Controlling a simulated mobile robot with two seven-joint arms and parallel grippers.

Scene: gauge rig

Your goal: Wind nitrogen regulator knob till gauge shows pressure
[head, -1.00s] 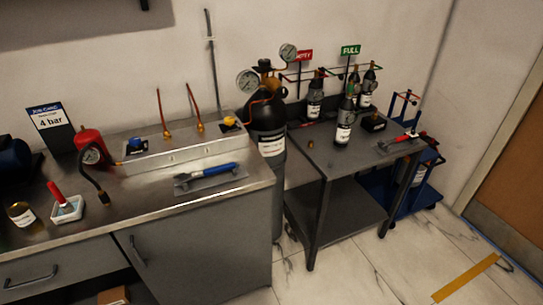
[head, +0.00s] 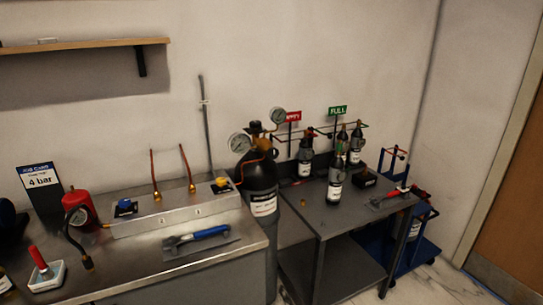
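A tall dark gas cylinder (head: 258,180) with a white label stands between the bench and the side table. On its top is a brass regulator (head: 256,132) with two round white-faced gauges, one at the left (head: 239,143) and one higher at the right (head: 278,116). The needles are too small to read, and I cannot make out the knob clearly. A job card (head: 40,181) at the left reads "4 bar". Neither of my grippers is in view.
The steel bench holds a manifold block (head: 175,213), a blue-handled tool (head: 197,238), a red canister with a gauge (head: 77,208) and a white tray (head: 47,276). The side table (head: 318,217) holds small bottles under EMPTY and FULL signs. A blue trolley (head: 418,258) stands right.

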